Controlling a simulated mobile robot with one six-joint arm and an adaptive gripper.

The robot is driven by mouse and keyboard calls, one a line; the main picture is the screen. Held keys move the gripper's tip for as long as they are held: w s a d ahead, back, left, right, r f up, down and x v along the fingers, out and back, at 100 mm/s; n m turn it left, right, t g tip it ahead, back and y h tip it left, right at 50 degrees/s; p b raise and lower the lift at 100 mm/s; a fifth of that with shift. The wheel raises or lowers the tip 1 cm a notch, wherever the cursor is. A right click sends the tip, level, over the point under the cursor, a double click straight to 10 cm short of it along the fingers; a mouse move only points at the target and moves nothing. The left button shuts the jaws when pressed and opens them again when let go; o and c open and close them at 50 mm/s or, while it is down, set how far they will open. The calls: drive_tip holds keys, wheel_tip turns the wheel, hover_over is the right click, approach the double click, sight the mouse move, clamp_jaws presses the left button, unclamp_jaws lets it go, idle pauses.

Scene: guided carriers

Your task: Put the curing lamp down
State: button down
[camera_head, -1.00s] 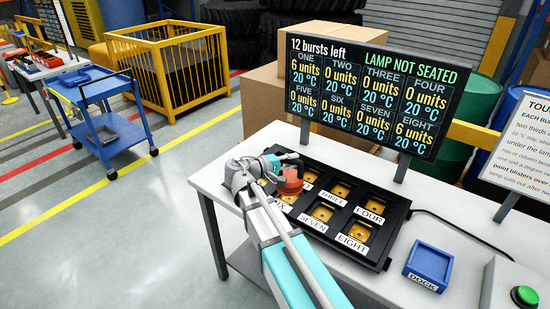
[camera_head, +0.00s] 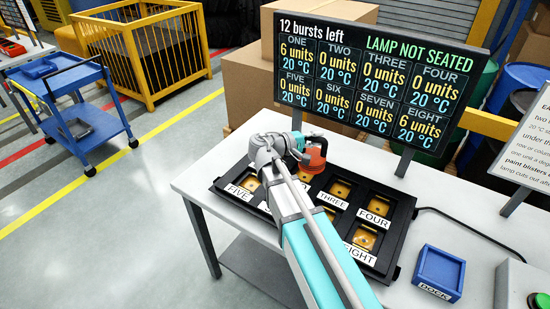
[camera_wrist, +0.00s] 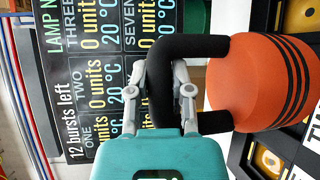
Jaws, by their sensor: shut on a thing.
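The orange curing lamp (camera_head: 316,156) has black bands and a black loop handle. My gripper (camera_wrist: 165,95) is shut on that handle; it also shows in the head view (camera_head: 301,148). The wrist view shows the lamp body (camera_wrist: 262,85) to the right of the jaws. The lamp is over the back part of the black tray (camera_head: 398,225), near the cells left of THREE; I cannot tell its height. My arm and the lamp hide some cells and labels. The blue dock (camera_head: 438,272) stands empty at the tray's right.
The screen (camera_head: 375,85) behind the tray reads "LAMP NOT SEATED", 12 bursts left, with ONE and EIGHT at 6 units and the others at 0. A box with a green button (camera_head: 540,301) is at the right. A cable runs behind the dock. The table's (camera_head: 205,180) left end is clear.

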drive_tip(key=shift+w+a, duration=0.1)
drive_tip(key=shift+w, duration=0.05)
idle(0.3)
drive_tip(key=shift+a, duration=0.1)
drive_tip(key=shift+w+a+n+t+y, duration=0.3)
drive_tip(key=shift+w+a+n+t, duration=0.1)
drive_tip(key=shift+a+t, duration=0.1)
drive_tip(key=w+a+n+t+y, duration=0.3)
drive_tip(key=a+n+t+y, duration=0.1)
drive_tip(key=a, duration=0.4)
drive_tip(key=shift+a+r+n+t+y, duration=0.2)
drive_tip(key=shift+a+n+t+y, duration=0.2)
drive_tip(key=shift+n+t, duration=0.3)
drive_tip(key=w+a+f+b, duration=0.2)
drive_tip(key=w+f+b, duration=0.6)
drive_tip(key=w, duration=0.4)
drive_tip(key=shift+w+a+f+b, duration=0.35)
drive_tip(key=shift+w+f, duration=0.05)
drive_tip(key=shift+f, duration=0.15)
drive_tip(key=shift+w+f, duration=0.1)
